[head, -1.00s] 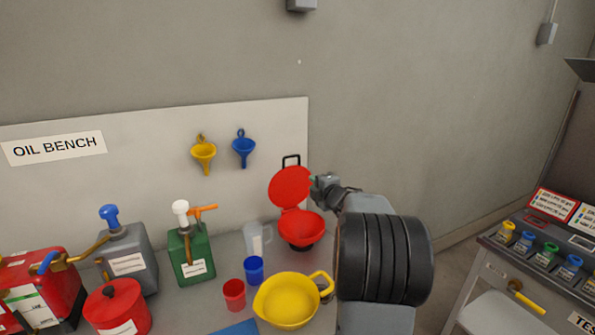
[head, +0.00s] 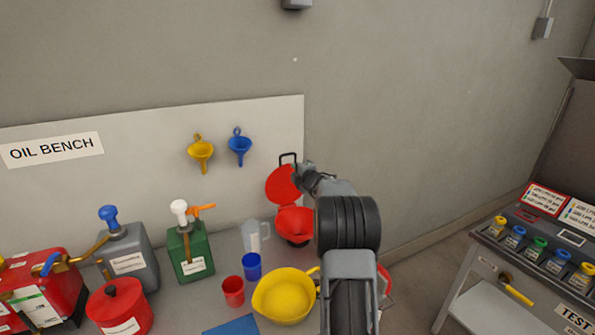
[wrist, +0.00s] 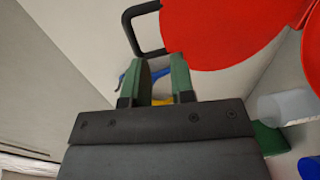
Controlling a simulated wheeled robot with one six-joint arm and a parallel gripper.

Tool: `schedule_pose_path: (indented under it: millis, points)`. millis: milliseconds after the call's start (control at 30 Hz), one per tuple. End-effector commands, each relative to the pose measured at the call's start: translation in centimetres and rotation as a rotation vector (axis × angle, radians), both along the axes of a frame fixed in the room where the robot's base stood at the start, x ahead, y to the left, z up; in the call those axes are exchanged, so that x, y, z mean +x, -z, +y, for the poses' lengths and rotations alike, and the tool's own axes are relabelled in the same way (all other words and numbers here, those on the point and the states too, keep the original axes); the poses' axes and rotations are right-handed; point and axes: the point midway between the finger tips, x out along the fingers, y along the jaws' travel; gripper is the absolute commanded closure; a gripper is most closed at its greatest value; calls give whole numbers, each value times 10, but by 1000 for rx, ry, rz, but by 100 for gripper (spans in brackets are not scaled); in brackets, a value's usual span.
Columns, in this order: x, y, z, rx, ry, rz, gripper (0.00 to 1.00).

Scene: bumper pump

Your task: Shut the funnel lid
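The red funnel (head: 294,222) stands on the bench with its round red lid (head: 281,187) raised, tilted back toward the wall. A black loop handle (head: 288,158) sticks up from the lid's top edge. My gripper (head: 303,172) is at the lid's upper right in the head view, by the handle. In the wrist view, the two green-padded fingers of my gripper (wrist: 161,80) are apart with nothing between them. The lid (wrist: 215,30) and the handle (wrist: 142,30) show just beyond the fingertips. My arm hides part of the funnel's right side.
A yellow pan (head: 284,297), a blue cup (head: 252,266), a red cup (head: 233,291) and a clear jug (head: 254,237) stand near the funnel. A green pump can (head: 190,252) is further left. Yellow (head: 200,150) and blue (head: 239,144) funnels hang behind.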

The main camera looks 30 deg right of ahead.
Motion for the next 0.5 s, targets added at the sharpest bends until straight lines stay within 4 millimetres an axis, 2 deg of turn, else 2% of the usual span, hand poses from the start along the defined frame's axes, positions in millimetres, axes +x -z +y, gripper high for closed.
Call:
schedule_pose_path:
  millis: [133,400,500]
  points:
    - [0,0,0,0,0,0,77]
    - [0,0,0,0,0,0,100]
    - [0,0,0,0,0,0,100]
